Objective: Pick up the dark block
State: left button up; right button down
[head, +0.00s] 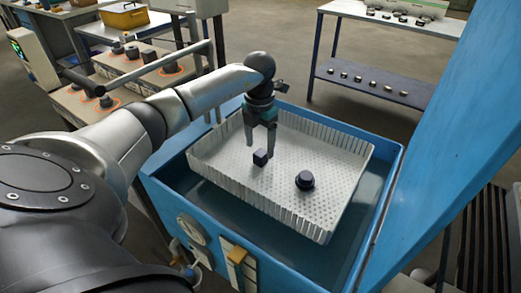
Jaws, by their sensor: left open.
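The dark block (260,157) is a small dark cube lying in the white perforated tray (322,165). My left gripper (261,145) points down over the tray with its fingers apart. The block shows between or just below the fingertips; I cannot tell whether the fingers touch it. A dark round part (304,180) with a raised top sits in the tray to the right of the block. My right gripper is out of view.
The tray has upright slatted walls and sits inside a blue tank (160,195). A blue panel (445,130) rises at the right. A shelf table (380,88) with small dark parts stands behind. A bench (130,75) with orange-ringed parts is at left.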

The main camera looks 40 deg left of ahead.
aim_at(261, 153)
pick_arm(q)
jog(key=f+b, duration=0.1)
jog(key=f, duration=0.3)
jog(key=shift+w+f, duration=0.2)
grip_shut()
dwell(0.3)
jog(key=shift+r, duration=0.1)
